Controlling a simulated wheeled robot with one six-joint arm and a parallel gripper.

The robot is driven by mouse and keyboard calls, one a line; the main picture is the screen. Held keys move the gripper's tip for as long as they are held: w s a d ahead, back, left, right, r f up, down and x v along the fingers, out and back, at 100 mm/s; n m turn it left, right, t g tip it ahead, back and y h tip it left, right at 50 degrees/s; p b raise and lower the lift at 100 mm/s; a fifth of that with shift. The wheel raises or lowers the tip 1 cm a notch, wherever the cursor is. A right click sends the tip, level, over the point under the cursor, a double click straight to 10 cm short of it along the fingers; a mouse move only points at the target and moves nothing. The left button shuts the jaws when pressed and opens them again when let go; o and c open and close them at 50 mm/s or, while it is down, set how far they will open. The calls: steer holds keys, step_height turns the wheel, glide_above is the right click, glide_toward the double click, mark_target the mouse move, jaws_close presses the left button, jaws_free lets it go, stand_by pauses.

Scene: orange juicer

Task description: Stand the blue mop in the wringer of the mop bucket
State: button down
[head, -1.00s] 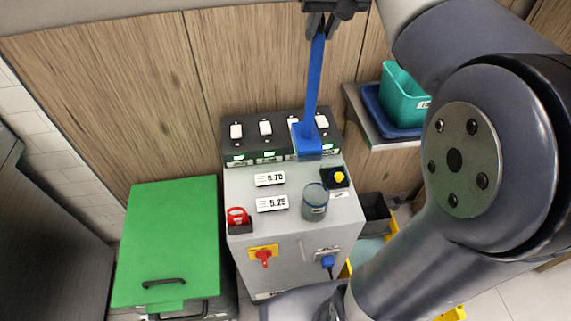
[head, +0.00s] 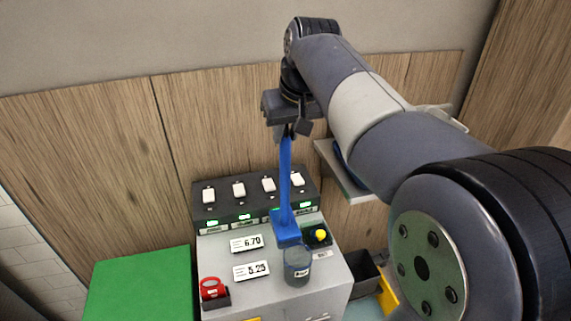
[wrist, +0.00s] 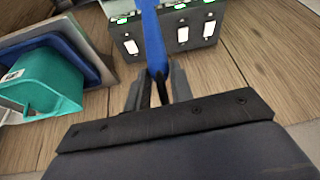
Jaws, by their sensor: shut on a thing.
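My gripper (head: 287,130) is shut on the upper end of the blue mop (head: 285,175) and holds it nearly upright. In the wrist view the blue handle (wrist: 152,40) runs up from between my fingers (wrist: 158,88). The mop's wide blue head (head: 288,232) hangs at the lower end, in front of the grey machine's top; I cannot tell whether it touches. The yellow mop bucket (head: 387,296) stands low to the right of the machine, with the dark grey wringer (head: 362,272) on it. My arm and the machine hide part of the bucket.
The grey machine (head: 275,284) carries a dark switch panel (head: 253,203), price tags, a yellow button and a glass jar (head: 298,264). A green-lidded bin (head: 140,285) is at left. A shelf (head: 340,172) is on the wall; the wrist view shows a teal tub (wrist: 45,82) on it.

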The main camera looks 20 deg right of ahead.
mark_target(288, 154)
steer(key=shift+f, duration=3.6)
steer(key=c, duration=1.2)
jaws_free()
steer(key=shift+c, duration=0.2)
steer(key=shift+r, duration=0.3)
steer(key=a+v, duration=0.1)
steer(key=v, duration=0.9)
steer(key=shift+s+d+r, duration=0.25)
steer(key=shift+d+r, duration=0.05)
steer(key=shift+d, duration=0.2)
steer(key=shift+o, duration=0.5)
steer(key=shift+s+r, duration=0.15)
steer(key=shift+r, duration=0.25)
